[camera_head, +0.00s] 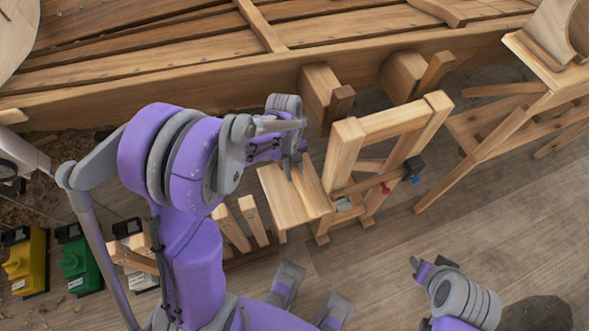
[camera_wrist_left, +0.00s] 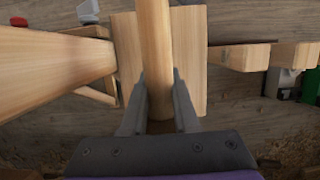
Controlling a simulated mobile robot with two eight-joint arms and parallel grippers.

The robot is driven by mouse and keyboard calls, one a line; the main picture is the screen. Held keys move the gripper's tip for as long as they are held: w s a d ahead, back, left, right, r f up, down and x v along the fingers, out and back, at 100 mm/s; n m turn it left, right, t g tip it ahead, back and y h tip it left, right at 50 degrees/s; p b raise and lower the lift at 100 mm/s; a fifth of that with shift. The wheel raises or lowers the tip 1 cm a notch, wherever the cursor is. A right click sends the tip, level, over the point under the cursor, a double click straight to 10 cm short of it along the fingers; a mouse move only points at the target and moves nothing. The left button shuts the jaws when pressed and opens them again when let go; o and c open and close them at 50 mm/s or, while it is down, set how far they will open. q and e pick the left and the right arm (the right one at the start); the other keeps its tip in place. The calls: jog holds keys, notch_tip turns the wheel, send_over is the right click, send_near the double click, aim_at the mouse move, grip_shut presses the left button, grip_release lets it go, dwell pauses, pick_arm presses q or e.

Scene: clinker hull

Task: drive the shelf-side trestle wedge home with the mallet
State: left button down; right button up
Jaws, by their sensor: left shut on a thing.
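My left gripper (camera_head: 291,160) is shut on a round wooden handle, which I take to be the mallet's (camera_wrist_left: 155,50). In the left wrist view the handle sits between the two fingers (camera_wrist_left: 159,105) and runs out of the top edge; the mallet head is not clear in either view. The gripper is above a small wooden platform (camera_head: 280,200). Two wedge-like pieces show by the hull supports: a darker one (camera_head: 342,102) and a lighter one (camera_head: 437,72). I cannot tell which is shelf-side. My right gripper (camera_head: 430,266) is low on the right; its jaw state is unclear.
A wooden frame (camera_head: 347,150) with small tools stands right of the platform. The planked hull (camera_head: 160,75) crosses the back. A wooden stand (camera_head: 500,140) is at right. Yellow (camera_head: 27,262) and green (camera_head: 80,262) containers are at lower left.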

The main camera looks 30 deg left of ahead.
aim_at(295, 192)
pick_arm(q)
jog(key=shift+s+f, duration=0.1)
jog(key=shift+f, duration=0.35)
jog(key=shift+f+b, duration=2.35)
jog(key=shift+f, duration=0.95)
jog(key=shift+f+b, duration=0.4)
jog(key=shift+f, duration=0.1)
jog(key=c, duration=0.6)
grip_release()
jog(key=shift+r, duration=0.1)
jog(key=shift+r+p, duration=2.6)
jog(key=shift+r, duration=1.35)
